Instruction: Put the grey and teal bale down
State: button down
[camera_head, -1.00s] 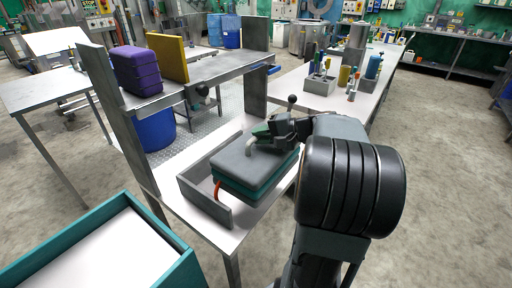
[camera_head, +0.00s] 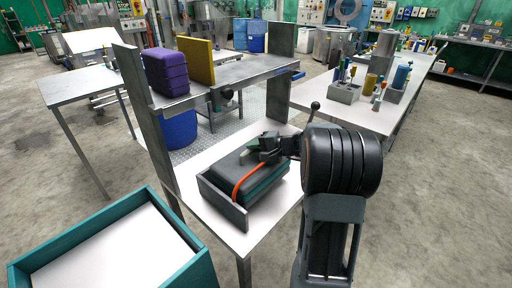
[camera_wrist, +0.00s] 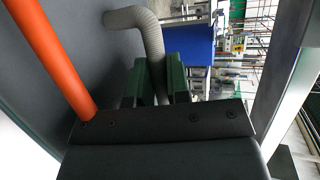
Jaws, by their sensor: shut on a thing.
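The grey and teal bale (camera_head: 262,184) is a flat dark block with a teal lower side, at the middle of the head view. Its grey top (camera_wrist: 90,55) fills the left of the wrist view. My gripper (camera_head: 267,152) is above its far part. In the wrist view, the green fingers (camera_wrist: 158,82) are shut on the bale's grey ribbed handle (camera_wrist: 150,35). The bale lies inside the low grey corner fence (camera_head: 222,202) on the white table (camera_head: 258,230). The fence hides its lower near edge, and I cannot tell if its underside touches the table.
An orange strip (camera_head: 246,178) crosses near the bale, also in the wrist view (camera_wrist: 55,55). A grey upright panel (camera_head: 144,120) borders the table. A purple bale (camera_head: 166,72) and yellow slab (camera_head: 196,61) stand on the shelf behind. A teal-rimmed bin (camera_head: 190,262) stands lower left.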

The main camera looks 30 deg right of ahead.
aim_at(251, 157)
jog(key=shift+w+a+f, duration=0.1)
jog(key=shift+w+f, duration=0.05)
jog(key=shift+f, duration=0.7)
jog(key=shift+w+f, duration=0.15)
jog(key=shift+f, duration=0.7)
jog(key=c, duration=1.5)
grip_release()
jog(key=shift+f, duration=0.25)
jog(key=shift+c, duration=0.2)
jog(key=o, duration=0.4)
jog(key=shift+s+r, duration=0.1)
jog(key=shift+o, duration=0.2)
